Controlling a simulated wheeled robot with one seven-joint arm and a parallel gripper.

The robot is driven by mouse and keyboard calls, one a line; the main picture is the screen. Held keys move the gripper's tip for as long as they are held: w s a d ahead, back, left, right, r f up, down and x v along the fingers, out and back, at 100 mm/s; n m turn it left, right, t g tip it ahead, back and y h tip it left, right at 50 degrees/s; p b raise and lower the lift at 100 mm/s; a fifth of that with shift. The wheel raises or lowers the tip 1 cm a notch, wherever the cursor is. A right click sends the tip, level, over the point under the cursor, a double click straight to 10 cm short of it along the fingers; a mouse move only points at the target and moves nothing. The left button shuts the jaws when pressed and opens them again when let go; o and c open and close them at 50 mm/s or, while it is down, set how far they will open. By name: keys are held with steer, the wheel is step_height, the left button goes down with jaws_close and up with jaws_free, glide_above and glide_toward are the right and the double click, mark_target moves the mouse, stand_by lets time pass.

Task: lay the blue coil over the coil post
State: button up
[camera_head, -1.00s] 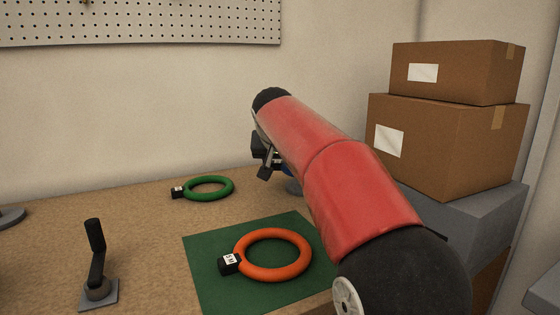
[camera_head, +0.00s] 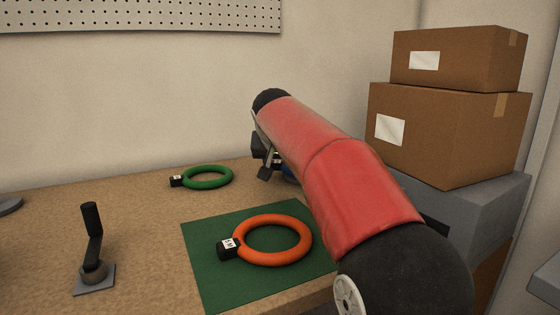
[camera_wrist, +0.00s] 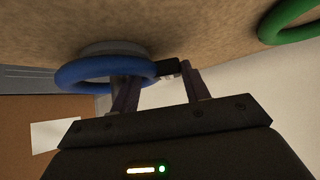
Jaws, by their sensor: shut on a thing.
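The blue coil (camera_wrist: 75,72) is a ring with a black tag (camera_wrist: 165,68). My gripper (camera_wrist: 160,80) is shut on it at its tag side. In the head view my gripper (camera_head: 265,163) is behind my red arm, over the back right of the table, and only a bit of the blue coil (camera_head: 288,173) shows. In the wrist view a grey round base, likely the coil post's (camera_wrist: 112,47), is on the table just beyond the coil, with a grey upright part in line with the ring's opening. I cannot tell whether the ring is around it or above it.
A green coil (camera_head: 230,178) lies left of my gripper. An orange coil (camera_head: 305,240) lies on a green mat (camera_head: 210,290) in front. A black angled lever (camera_head: 92,240) stands at left. Cardboard boxes (camera_head: 450,130) are stacked on a grey block (camera_head: 480,215) at right.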

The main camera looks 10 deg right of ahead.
steer(key=shift+f, duration=0.35)
steer(key=o, duration=1.3)
steer(key=shift+f, duration=0.1)
steer(key=v, duration=0.8)
steer(key=shift+a, duration=0.1)
